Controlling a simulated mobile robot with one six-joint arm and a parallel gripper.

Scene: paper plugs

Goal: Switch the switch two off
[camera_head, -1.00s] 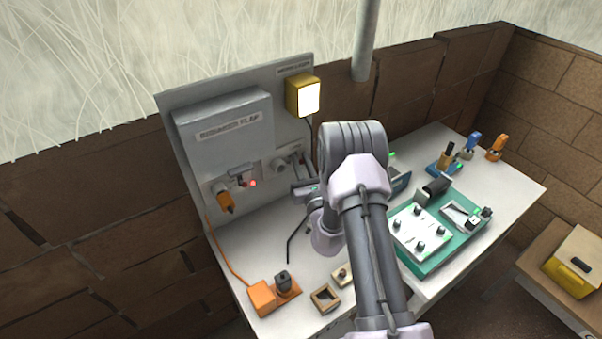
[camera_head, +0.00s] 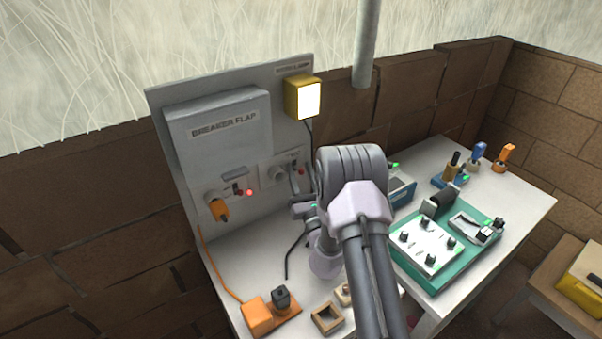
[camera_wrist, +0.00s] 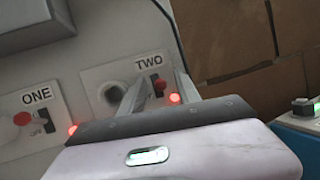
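Switch two (camera_wrist: 160,86) has a red knob on a dark slot, under the "TWO" label on the grey panel in the wrist view. A red light (camera_wrist: 175,98) glows beside it. My gripper (camera_wrist: 159,72) is open, its two fingers apart and reaching toward the panel, one on each side of the switch in the picture. Contact with the knob cannot be told. In the head view my gripper (camera_head: 302,197) is close to the panel's lower right, partly hidden by my arm. The round socket (camera_wrist: 113,93) left of switch two is empty.
Switch one (camera_wrist: 22,118), with its own red light (camera_wrist: 72,129), is left of switch two. An orange plug (camera_head: 219,210) is in the left socket. The breaker flap (camera_head: 221,125) is above. A lit yellow lamp (camera_head: 304,99) is at the upper right. A teal board (camera_head: 440,277) lies right.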

